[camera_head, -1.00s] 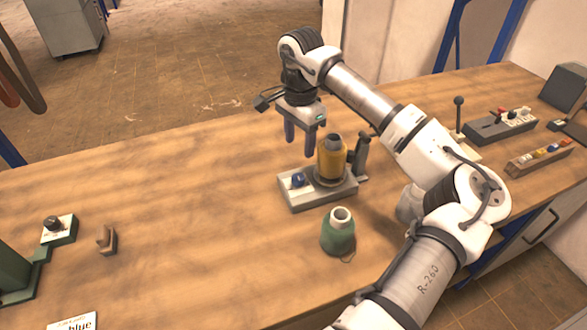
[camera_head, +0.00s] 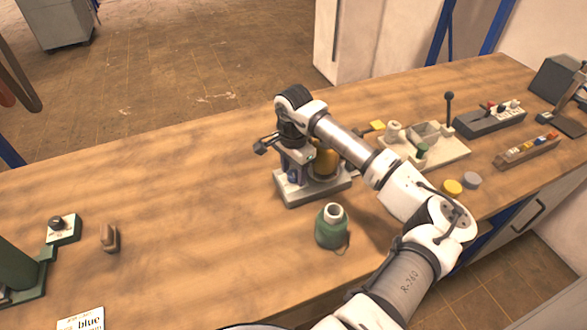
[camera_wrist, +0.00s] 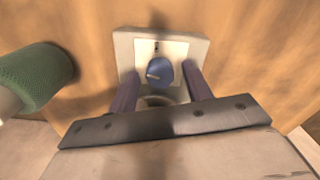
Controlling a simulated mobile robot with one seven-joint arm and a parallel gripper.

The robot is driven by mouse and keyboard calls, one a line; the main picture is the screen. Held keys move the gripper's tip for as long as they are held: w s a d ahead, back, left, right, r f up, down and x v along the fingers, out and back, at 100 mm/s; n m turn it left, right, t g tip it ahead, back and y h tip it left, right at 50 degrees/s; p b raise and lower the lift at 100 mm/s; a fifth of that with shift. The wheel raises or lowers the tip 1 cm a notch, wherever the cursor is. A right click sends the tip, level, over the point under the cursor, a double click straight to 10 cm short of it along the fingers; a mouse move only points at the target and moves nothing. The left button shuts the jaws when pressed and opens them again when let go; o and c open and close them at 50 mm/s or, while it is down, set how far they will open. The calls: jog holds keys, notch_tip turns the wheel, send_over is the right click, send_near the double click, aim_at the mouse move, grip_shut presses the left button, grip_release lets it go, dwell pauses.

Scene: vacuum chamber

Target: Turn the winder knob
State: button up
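The winder is a grey box base (camera_head: 310,192) on the wooden bench, with a yellow spool (camera_head: 325,162) at its right, partly hidden by my arm. Its blue winder knob (camera_wrist: 160,72) sits on a white plate (camera_wrist: 178,48) and has a pale pointer line, aimed left in the wrist view. In the head view the knob (camera_head: 293,177) shows only in part below my gripper. My gripper (camera_wrist: 161,76) points down over the knob. Its two dark purple fingers stand on either side of the knob, with a visible gap at each side; it is open and holds nothing.
A green spool (camera_head: 332,228) stands just in front of the winder. A cream fixture board (camera_head: 445,150) and blocks with coloured pegs (camera_head: 490,120) are at the right. The bench's middle left is clear.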

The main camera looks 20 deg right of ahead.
jog(key=c, duration=0.9)
jog(key=shift+o, duration=0.2)
jog(key=shift+f+m+b, duration=0.15)
jog(key=shift+m+b, duration=0.25)
jog(key=shift+b, duration=0.2)
jog(key=shift+f+m+b, duration=0.1)
jog(key=shift+m+b, duration=0.4)
jog(key=shift+b, duration=0.45)
jog(key=m+b, duration=0.3)
jog(key=b, duration=0.1)
jog(key=shift+m, duration=0.3)
jog(key=m+b, duration=0.3)
jog(key=shift+m+b, duration=0.3)
jog(key=shift+b, duration=0.1)
jog(key=shift+r+m+b, duration=0.25)
jog(key=shift+m+b, duration=1.05)
jog(key=shift+m, duration=0.5)
